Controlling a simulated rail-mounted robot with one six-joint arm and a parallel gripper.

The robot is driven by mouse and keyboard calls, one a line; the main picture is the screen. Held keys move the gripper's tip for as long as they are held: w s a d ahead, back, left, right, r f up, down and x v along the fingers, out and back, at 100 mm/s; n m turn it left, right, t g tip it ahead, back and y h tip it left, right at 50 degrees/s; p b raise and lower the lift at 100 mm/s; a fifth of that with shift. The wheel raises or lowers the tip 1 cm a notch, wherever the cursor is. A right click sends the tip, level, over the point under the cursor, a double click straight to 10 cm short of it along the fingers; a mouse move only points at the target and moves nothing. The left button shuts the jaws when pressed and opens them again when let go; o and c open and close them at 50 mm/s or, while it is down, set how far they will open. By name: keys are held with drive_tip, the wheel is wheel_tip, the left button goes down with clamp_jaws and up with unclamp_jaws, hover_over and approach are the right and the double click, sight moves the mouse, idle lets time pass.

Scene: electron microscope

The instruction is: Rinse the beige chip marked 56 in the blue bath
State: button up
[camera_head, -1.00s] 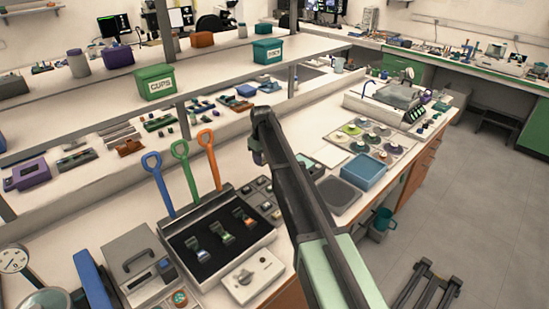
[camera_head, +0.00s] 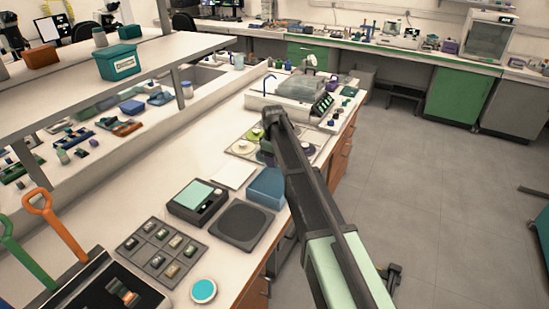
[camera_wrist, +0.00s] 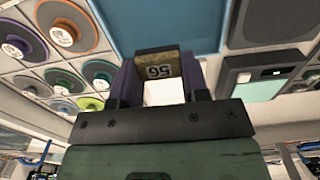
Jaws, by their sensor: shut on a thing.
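The beige chip (camera_wrist: 158,66) shows in the wrist view with a dark top edge and the number 56 upside down. My gripper (camera_wrist: 160,80) is shut on it, with a purple finger on each side. The blue bath (camera_wrist: 165,22) fills the top middle of the wrist view, beyond the chip. In the head view the blue bath (camera_head: 267,186) is a rectangular tray on the counter. My arm reaches past its right side, and the chip cannot be made out there. The gap between chip and bath is unclear.
A dark grey square pad (camera_head: 242,224) and a scale-like device (camera_head: 199,202) stand near the bath. Round coloured dishes (camera_wrist: 63,35) lie left in the wrist view. A sectioned tray of chips (camera_head: 161,251) and a round cyan dish (camera_head: 204,291) are nearer.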

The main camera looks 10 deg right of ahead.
drive_tip(key=shift+s+a+f, duration=0.1)
drive_tip(key=shift+s+a, duration=0.1)
drive_tip(key=shift+a, duration=0.15)
wheel_tip(320, 180, down, 11)
drive_tip(key=b, duration=1.1)
drive_tip(key=shift+r, duration=0.2)
idle(1.4)
wheel_tip(320, 180, up, 8)
drive_tip(key=p, duration=0.7)
drive_tip(key=shift+f+p, duration=0.15)
drive_tip(key=shift+p, duration=0.25)
drive_tip(key=shift+f, duration=0.15)
